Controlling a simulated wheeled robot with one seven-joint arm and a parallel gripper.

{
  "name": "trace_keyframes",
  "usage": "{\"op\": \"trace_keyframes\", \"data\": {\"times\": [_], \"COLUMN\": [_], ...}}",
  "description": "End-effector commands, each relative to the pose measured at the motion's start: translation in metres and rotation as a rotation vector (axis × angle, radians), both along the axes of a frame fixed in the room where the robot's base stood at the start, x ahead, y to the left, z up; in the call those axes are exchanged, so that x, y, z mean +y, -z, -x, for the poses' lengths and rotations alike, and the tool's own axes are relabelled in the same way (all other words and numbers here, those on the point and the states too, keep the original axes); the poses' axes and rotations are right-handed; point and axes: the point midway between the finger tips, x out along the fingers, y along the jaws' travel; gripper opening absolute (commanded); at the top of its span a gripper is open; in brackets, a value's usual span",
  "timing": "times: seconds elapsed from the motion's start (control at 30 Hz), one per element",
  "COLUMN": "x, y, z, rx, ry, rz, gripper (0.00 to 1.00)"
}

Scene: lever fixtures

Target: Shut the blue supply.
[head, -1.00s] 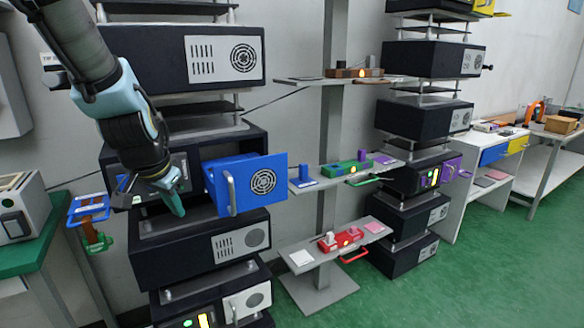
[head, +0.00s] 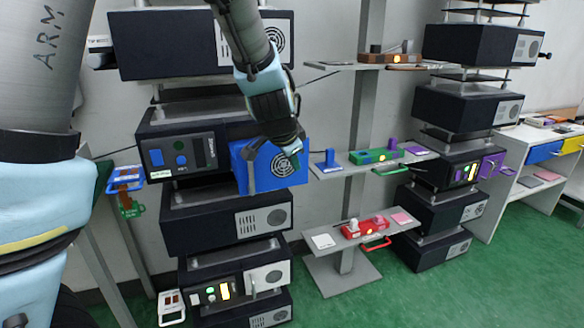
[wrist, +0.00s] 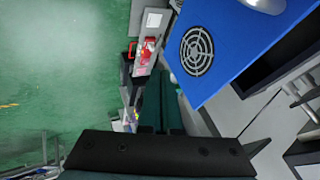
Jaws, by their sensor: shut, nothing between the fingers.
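The blue supply is a dark box (head: 182,150) with a blue door (head: 270,180) on its right half. The door carries a round vent and a grey handle (head: 249,168) near its left edge. It stands open, out from the box front. In the wrist view the door (wrist: 232,75) fills the upper right, with a dark gap behind it. My gripper (head: 296,158) is shut and empty, in front of the door's right part in the head view. Its fingers (wrist: 160,85) lie beside the door in the wrist view; I cannot tell whether they touch it.
More dark boxes stand above and below (head: 225,222) in the same stack. A post at the right bears shelves with a green fixture (head: 376,156) and a red fixture (head: 365,228). A second stack stands further right. Green floor (head: 430,295) is clear at the front right.

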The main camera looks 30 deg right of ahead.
Motion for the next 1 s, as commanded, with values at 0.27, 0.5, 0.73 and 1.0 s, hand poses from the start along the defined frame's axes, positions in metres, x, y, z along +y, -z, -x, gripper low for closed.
{"op": "trace_keyframes", "data": {"times": [0.27, 0.5, 0.73, 1.0], "x": [-0.017, -0.02, -0.021, -0.021], "y": [0.028, 0.029, 0.03, 0.03], "z": [-0.031, -0.052, -0.056, -0.057], "rx": [0.0, 0.0, 0.001, 0.0], "ry": [-0.005, -0.001, 0.0, -0.001], "rz": [0.001, 0.0, 0.0, 0.0], "gripper": [0.0, 0.0, 0.0, 0.0]}}
